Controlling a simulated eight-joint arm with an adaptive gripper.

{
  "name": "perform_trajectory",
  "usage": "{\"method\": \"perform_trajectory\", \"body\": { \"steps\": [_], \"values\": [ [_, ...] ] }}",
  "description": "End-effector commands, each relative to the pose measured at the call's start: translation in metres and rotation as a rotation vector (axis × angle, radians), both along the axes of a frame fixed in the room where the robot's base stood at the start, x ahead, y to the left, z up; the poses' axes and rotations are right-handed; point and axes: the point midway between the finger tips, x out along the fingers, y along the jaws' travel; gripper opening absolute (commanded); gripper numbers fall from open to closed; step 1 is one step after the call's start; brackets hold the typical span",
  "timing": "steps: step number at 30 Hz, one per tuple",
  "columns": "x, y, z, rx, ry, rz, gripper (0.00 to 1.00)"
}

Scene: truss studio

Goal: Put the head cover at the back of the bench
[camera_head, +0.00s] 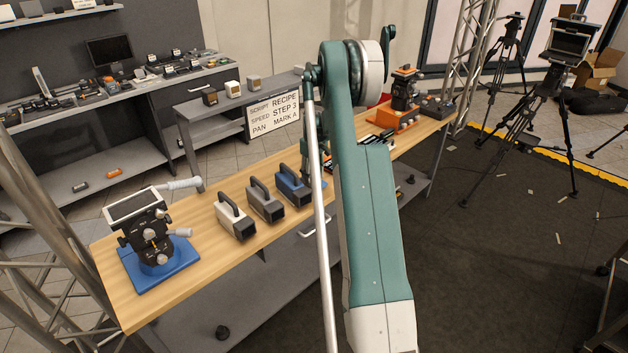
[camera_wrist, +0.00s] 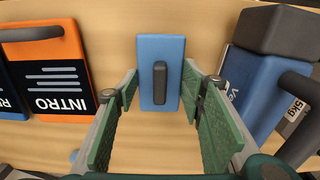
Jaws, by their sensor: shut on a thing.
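A blue rectangular block with a dark raised bar on top, which I take for the head cover (camera_wrist: 174,60), sits between my fingers in the wrist view. My gripper (camera_wrist: 160,85) has its green-padded fingers along the block's left and right sides and is shut on it. Wood shows behind the block; I cannot tell whether it touches the bench. In the head view my own arm hides the cover and most of the gripper. The wooden bench (camera_head: 205,275) runs from lower left to upper right.
Cases with handles, white (camera_head: 236,222), grey (camera_head: 265,204) and blue (camera_head: 291,187), stand in a row. A camera head on a blue base (camera_head: 163,268) is at the near left; another stands on an orange base (camera_head: 398,120). An orange-edged INTRO card (camera_wrist: 48,70) lies left of my fingers.

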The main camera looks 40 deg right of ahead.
Motion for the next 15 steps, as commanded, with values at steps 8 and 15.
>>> {"method": "perform_trajectory", "body": {
  "steps": [8,15],
  "values": [
    [-0.0003,0.0002,-0.0136,0.000,0.000,0.000,0.25],
    [-0.0003,0.0002,-0.0146,0.000,0.000,0.000,0.25]
  ]
}}
